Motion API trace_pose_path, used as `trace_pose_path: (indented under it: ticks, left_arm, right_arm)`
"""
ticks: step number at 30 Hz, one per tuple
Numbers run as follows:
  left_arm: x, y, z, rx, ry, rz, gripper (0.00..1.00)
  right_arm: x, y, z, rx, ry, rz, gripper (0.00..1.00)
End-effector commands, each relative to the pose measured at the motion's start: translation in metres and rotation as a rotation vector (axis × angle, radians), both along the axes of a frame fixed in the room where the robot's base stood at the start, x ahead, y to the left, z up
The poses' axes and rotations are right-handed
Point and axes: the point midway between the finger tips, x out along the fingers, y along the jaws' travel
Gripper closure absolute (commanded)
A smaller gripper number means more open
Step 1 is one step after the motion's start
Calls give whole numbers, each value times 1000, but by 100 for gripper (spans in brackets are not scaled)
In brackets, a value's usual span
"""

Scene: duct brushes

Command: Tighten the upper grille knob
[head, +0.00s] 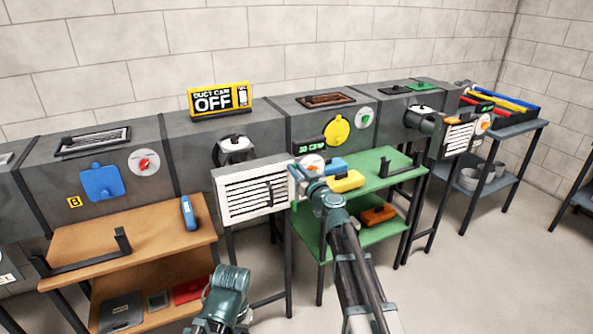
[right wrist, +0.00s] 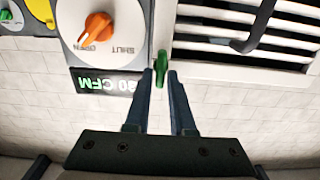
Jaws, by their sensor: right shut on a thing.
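The white louvred grille (head: 250,190) stands out from the grey duct, in the middle of the head view. It also fills the upper right of the right wrist view (right wrist: 215,73), which is turned upside down. A small green knob (right wrist: 161,62) sits at the grille frame's edge, on its upper side. My right gripper (right wrist: 162,78) is shut on this knob, one fingertip on each side. In the head view my right gripper (head: 296,174) is at the grille's right edge, and the knob is hidden or too small to tell. My left gripper is not in view.
An orange dial (right wrist: 97,27) marked OPEN and SHUT and a lit CFM display (right wrist: 107,84) are close beside the gripper. A green table (head: 385,163) with a yellow block (head: 346,182) stands to the right, and a wooden table (head: 85,240) to the left.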

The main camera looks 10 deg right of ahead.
Motion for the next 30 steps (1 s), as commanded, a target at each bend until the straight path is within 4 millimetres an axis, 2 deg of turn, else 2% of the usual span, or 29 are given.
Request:
trace_pose_path:
  ticks: [11,30]
  left_arm:
    - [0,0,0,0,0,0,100]
    - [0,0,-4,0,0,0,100]
  right_arm:
    - [1,-2,0,189,49,0,100]
    - [2,-8,-4,775,202,0,100]
